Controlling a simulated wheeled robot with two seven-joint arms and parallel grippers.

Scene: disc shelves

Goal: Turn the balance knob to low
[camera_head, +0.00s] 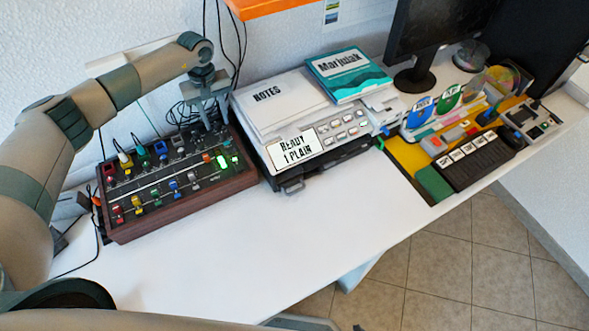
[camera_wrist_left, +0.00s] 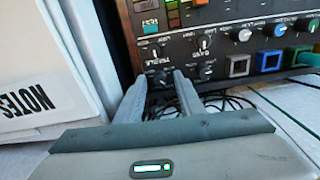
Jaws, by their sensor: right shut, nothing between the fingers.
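The mixing console (camera_head: 130,236), a dark panel in a brown wooden case, stands at the left of the desk. My left gripper (camera_head: 210,124) points down at its back right part. In the left wrist view its two fingers (camera_wrist_left: 160,88) are apart, with a small dark knob (camera_wrist_left: 160,77) between their tips; I cannot tell whether they touch it. Other black knobs with white pointer marks (camera_wrist_left: 203,43) sit close by. The small labels are hard to read, so I cannot tell which knob is the balance knob. My right gripper is not in view.
A printer (camera_head: 345,128) with a notes stack (camera_head: 268,96) and a teal book (camera_head: 347,72) stands close right of the console. Black cables (camera_head: 182,115) lie behind it. The white desk (camera_head: 240,235) in front is clear.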

